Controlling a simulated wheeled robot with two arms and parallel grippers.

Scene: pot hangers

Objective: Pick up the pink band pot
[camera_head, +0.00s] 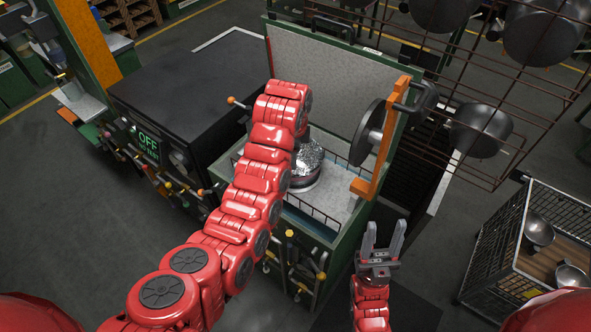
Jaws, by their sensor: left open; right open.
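A shiny silvery pot (309,160) with a pinkish band near its base stands in the open green-framed bay. My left arm covers its left side. My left arm reaches up and over the bay, and its gripper (301,140) is mostly hidden behind the arm at the pot's upper left. Only a dark grey bit of it shows, and contact with the pot cannot be made out. My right gripper (384,238) is open and empty, fingers pointing up, in front of the bay's right corner and apart from the pot.
An orange bracket with a grey disc (368,133) stands at the bay's right side. A black cabinet (195,95) is on the left. A wire rack with hanging pots (481,130) is at upper right. A wire cart (497,255) holding metal bowls stands at the right.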

